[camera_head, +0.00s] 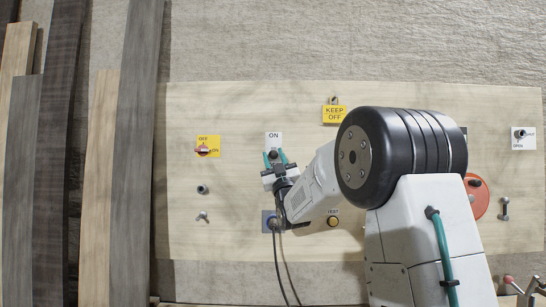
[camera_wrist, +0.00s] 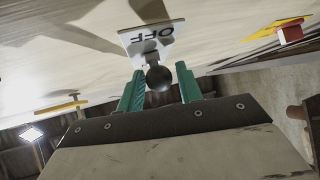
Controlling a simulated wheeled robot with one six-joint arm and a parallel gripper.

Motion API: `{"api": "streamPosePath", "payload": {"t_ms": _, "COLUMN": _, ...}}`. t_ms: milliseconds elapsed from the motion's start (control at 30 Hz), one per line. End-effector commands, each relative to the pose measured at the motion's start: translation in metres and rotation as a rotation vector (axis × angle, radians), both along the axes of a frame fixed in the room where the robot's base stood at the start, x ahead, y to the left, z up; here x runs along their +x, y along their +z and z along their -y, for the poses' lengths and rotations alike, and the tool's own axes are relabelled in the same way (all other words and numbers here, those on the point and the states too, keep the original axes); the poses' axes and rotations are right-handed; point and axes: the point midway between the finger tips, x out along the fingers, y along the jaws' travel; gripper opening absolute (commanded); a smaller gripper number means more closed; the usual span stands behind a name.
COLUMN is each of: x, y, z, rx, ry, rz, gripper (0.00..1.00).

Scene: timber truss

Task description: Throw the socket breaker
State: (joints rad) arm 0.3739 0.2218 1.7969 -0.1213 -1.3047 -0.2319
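The breaker stands on the pale wooden board; its white ON plate (camera_head: 273,137) shows in the head view above a dark knob (camera_head: 274,153). In the wrist view the dark ball knob (camera_wrist: 159,78) stands on a short stem in front of a white plate reading OFF (camera_wrist: 152,40), upside down there. My gripper (camera_head: 275,158) is open at the breaker. In the wrist view its green fingers (camera_wrist: 160,88) stand on either side of the ball, with a visible gap at each side. My gripper hides the lower part of the breaker in the head view.
A yellow KEEP OFF tag (camera_head: 334,114) hangs to the upper right. A blue-plated button (camera_head: 269,221) and a TEST button (camera_head: 333,221) are below. Timber planks (camera_head: 134,150) stand at the left.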

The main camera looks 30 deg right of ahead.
Motion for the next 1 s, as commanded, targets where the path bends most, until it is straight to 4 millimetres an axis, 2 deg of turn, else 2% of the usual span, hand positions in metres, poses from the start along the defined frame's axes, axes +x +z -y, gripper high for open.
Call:
{"api": "streamPosePath", "payload": {"t_ms": 200, "x": -0.025, "y": -0.029, "z": -0.005, "rx": 0.000, "ry": 0.000, "rz": -0.002, "gripper": 0.36}}
{"api": "streamPosePath", "payload": {"t_ms": 400, "x": -0.040, "y": -0.047, "z": -0.009, "rx": 0.000, "ry": 0.000, "rz": -0.002, "gripper": 0.36}}
{"api": "streamPosePath", "payload": {"t_ms": 1000, "x": -0.043, "y": -0.050, "z": -0.010, "rx": 0.000, "ry": 0.000, "rz": -0.001, "gripper": 0.36}}
